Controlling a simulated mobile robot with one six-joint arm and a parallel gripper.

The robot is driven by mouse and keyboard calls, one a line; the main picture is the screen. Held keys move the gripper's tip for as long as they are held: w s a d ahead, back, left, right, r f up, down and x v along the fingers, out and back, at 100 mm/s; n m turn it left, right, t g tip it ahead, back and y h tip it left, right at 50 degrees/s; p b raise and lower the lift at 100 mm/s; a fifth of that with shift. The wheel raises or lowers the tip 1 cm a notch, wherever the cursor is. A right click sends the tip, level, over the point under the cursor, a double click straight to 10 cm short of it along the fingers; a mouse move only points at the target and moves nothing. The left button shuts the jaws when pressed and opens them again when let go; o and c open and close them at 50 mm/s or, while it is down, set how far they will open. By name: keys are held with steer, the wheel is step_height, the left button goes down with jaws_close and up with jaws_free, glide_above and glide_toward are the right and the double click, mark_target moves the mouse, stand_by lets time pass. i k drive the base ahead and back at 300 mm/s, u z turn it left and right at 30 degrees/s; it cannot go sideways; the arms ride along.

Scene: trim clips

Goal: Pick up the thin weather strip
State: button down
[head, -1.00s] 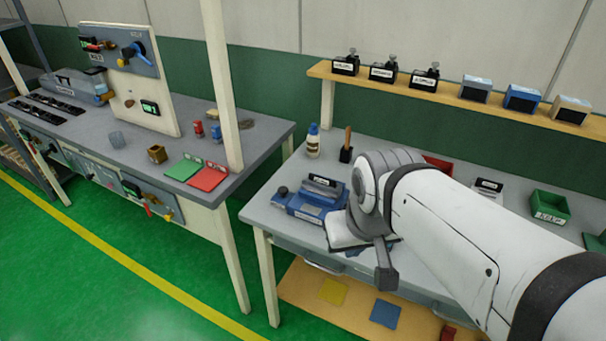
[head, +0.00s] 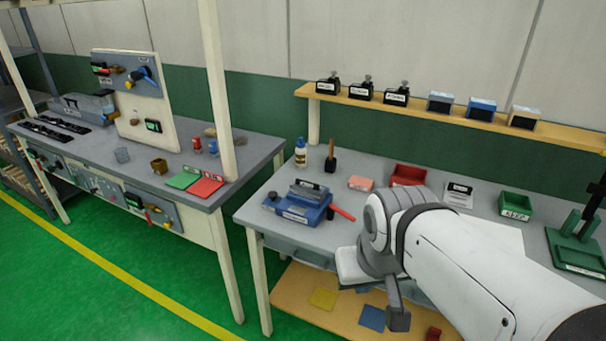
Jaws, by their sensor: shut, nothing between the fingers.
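I cannot make out the thin weather strip in the head view. My gripper (head: 398,318) hangs at the front edge of the right bench (head: 345,225), low in the picture. Only a dark grey end part of it shows clearly, with nothing seen in it. It is shut. My white arm covers the front right part of that bench, so anything behind it is hidden.
On the right bench stand a blue fixture (head: 298,203) with a red handle, a pink block (head: 361,183), a red bin (head: 408,173), a green bin (head: 514,207) and a green press (head: 578,250). A lower shelf (head: 290,290) lies underneath. The left bench (head: 100,160) stands across a gap.

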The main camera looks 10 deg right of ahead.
mark_target(316, 187)
steer(key=z, duration=0.05)
steer(key=i, duration=0.9)
steer(key=z, duration=0.8)
steer(key=k, duration=1.1)
steer(key=u, duration=0.8)
steer(key=i, duration=1)
steer(key=u, duration=0.05)
